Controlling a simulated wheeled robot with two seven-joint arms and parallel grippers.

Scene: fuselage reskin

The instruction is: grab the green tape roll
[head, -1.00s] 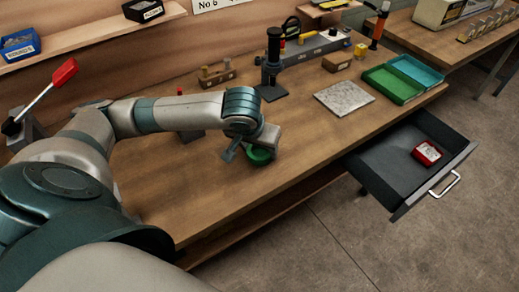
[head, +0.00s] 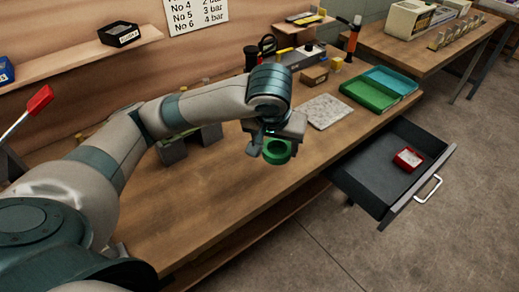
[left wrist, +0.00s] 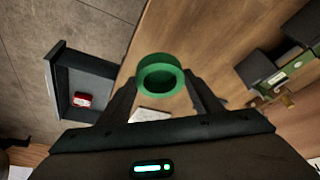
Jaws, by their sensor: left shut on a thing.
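The green tape roll (head: 279,153) is a short ring with an open hole, held at my left gripper (head: 268,149) above the wooden workbench (head: 215,196). In the left wrist view the roll (left wrist: 143,80) sits between the two dark fingers of my left gripper (left wrist: 161,88), its hole facing the camera at a tilt. The fingers are shut on it. In the head view my gripper hides part of the roll. My right gripper is not in view.
A grey slab (head: 325,112), green tray (head: 367,97) and blue tray (head: 392,82) lie further back. The bench front is clear.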

